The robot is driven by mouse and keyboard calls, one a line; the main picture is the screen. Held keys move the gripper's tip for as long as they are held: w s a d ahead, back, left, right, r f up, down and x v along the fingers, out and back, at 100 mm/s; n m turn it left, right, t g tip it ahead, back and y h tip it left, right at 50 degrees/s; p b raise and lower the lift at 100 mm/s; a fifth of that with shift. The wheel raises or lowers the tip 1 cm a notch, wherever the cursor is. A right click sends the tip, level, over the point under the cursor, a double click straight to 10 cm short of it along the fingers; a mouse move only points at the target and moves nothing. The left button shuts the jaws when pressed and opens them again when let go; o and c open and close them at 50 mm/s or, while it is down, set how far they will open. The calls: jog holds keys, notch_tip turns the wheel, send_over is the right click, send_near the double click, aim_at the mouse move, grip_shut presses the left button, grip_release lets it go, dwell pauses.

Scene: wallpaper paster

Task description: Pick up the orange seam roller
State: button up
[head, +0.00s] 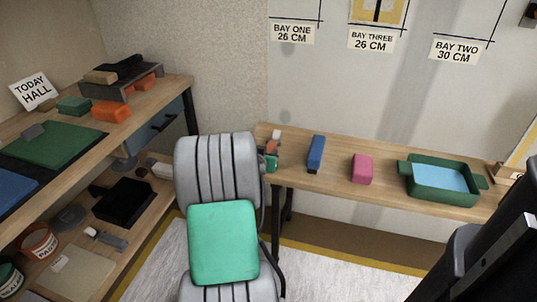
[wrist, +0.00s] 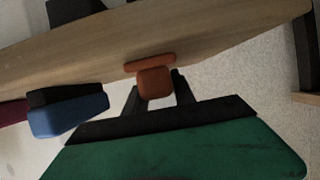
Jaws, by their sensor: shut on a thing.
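The orange seam roller (wrist: 155,82) is between the two dark fingers of my gripper (wrist: 157,92) in the wrist view, and the fingers are shut on it. It shows as a small orange block with a wider flat orange end, against the wooden bench edge. In the head view a small bit of orange (head: 271,147) shows at the left end of the back bench, beside the green end of my gripper (head: 271,163). My arm hides most of the gripper there. I cannot tell whether the roller still touches the bench.
On the back bench (head: 330,182) stand a blue block (head: 315,153), a pink block (head: 362,168) and a green tray (head: 440,192) with a light blue inside. The blue block (wrist: 70,118) also shows in the wrist view. A cluttered shelf unit (head: 165,92) stands at left.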

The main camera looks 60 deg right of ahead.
aim_at(268, 151)
grip_shut()
jog(key=shift+r+p, duration=0.3)
jog(key=shift+r, duration=0.2)
notch_tip(268, 151, up, 3)
jog(key=shift+r+p, duration=0.1)
jog(key=shift+p, duration=0.7)
jog(key=a+r, duration=0.1)
jog(key=a+r+p, duration=0.1)
jog(key=r, duration=0.1)
jog(key=a+r, duration=0.1)
jog(key=shift+s+a+r+p, duration=0.15)
jog(key=shift+s+a+p, duration=0.1)
jog(key=shift+a+p, duration=0.15)
jog(key=p+v, duration=0.2)
jog(key=v, duration=0.9)
jog(key=shift+s+r, duration=0.15)
jog(key=shift+r, duration=0.05)
